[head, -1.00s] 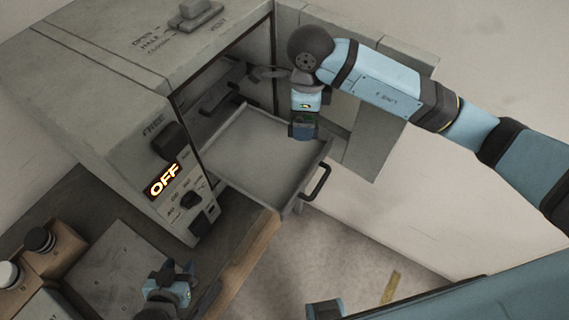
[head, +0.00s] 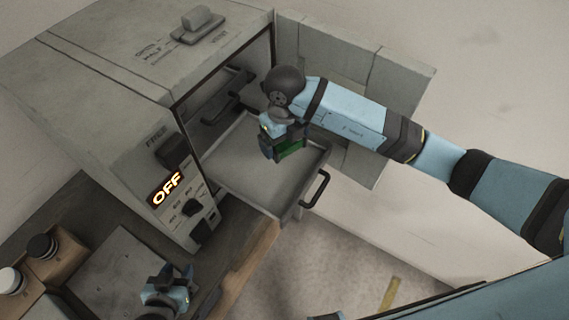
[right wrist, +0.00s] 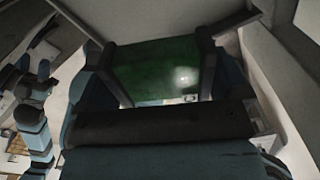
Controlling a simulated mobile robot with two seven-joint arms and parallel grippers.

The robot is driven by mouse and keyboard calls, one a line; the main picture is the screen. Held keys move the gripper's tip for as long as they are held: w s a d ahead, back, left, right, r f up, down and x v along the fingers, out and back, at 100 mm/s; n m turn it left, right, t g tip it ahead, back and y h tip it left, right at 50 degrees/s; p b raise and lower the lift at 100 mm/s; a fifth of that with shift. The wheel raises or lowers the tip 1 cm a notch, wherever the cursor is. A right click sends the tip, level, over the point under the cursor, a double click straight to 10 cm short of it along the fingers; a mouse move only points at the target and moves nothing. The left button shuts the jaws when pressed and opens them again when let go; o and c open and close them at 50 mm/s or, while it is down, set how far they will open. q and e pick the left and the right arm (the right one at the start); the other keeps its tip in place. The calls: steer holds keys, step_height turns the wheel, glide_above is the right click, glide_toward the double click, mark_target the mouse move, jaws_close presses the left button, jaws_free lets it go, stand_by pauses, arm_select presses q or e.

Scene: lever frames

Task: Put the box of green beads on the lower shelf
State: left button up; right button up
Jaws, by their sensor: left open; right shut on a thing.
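The box of green beads (head: 290,149) is held in my right gripper (head: 283,148), over the pulled-out lower shelf (head: 238,167) of the grey cabinet. In the right wrist view the green box (right wrist: 155,68) sits between the two dark fingers of the right gripper (right wrist: 160,75). I cannot tell whether the box touches the shelf. The bare part of the shelf looks empty. My left gripper (head: 178,290) is open and empty, low over the counter at the bottom left.
The grey cabinet (head: 130,75) has an OFF display (head: 165,190) on its front. The shelf has a black handle (head: 316,190). Another handle (head: 225,105) shows inside the cabinet. The open door (head: 400,75) stands behind my right arm. Round knobs (head: 42,246) stand at the left.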

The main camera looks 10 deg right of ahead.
mark_target(284, 173)
step_height(284, 173, down, 12)
steer(key=shift+r+p, duration=0.2)
steer(key=shift+p, duration=0.65)
steer(key=shift+f, duration=0.1)
steer(key=o, duration=0.6)
steer(key=shift+o, duration=0.2)
